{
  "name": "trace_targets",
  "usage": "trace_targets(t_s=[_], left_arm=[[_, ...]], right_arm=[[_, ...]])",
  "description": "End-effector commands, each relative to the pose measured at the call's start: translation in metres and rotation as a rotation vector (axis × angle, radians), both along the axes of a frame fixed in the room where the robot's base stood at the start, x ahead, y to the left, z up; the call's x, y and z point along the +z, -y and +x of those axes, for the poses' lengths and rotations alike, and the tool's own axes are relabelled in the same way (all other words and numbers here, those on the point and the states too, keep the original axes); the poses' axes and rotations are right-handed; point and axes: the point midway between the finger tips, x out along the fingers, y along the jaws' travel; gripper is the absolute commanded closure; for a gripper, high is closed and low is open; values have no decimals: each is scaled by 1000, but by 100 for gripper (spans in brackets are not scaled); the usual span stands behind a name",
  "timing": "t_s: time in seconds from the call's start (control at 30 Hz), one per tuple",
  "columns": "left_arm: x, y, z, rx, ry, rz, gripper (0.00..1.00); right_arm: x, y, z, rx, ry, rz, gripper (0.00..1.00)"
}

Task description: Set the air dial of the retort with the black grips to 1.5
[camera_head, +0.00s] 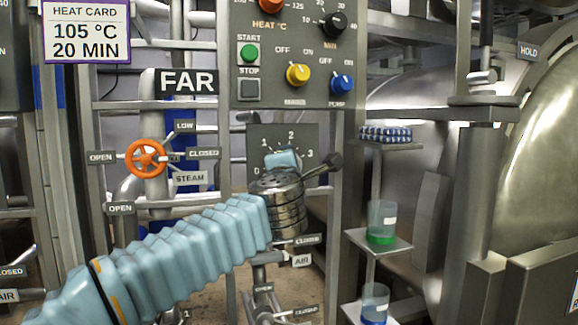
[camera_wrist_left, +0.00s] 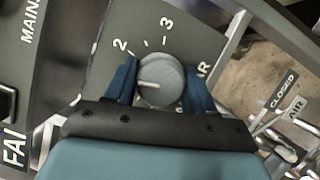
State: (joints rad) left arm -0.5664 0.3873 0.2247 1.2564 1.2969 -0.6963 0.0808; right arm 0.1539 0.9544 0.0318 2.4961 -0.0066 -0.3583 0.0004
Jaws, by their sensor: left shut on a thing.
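The air dial (camera_wrist_left: 163,97) is a round grey knob with a pale pointer line, on a dark plate marked AIR in the left wrist view. Its pointer faces left, towards one finger, below the 2 mark; the 1 mark is out of sight there. My left gripper (camera_wrist_left: 158,86) has its blue fingers on both sides of the knob, shut on it. In the head view, my left gripper (camera_head: 284,160) covers the dial and leaves 1, 2 and 3 showing on the dial plate (camera_head: 302,132). My right gripper is not in view.
A dark round-ended handle (camera_head: 333,161) sticks out right of my wrist. Above is a control panel (camera_head: 270,90) with coloured knobs. An orange steam wheel (camera_head: 146,158) is at left. Small shelves (camera_head: 380,243) with beakers stand at right. Valve levers and pipes crowd below.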

Motion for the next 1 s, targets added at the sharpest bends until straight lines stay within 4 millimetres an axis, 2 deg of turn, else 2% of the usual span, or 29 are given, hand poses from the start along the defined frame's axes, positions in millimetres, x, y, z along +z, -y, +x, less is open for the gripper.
trace_targets(t_s=[0.33,0.37,0.5,0.83,1.0], left_arm=[[-1,1,0,-1,-3,2,76],[-1,1,0,-1,-3,2,44],[-1,1,0,-1,-2,2,25],[-1,0,-4,-1,-1,1,25],[-6,-2,-31,-2,2,1,25]], right_arm=[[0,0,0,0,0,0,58],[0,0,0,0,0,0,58],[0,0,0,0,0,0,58],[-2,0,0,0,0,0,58],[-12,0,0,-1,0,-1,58]])
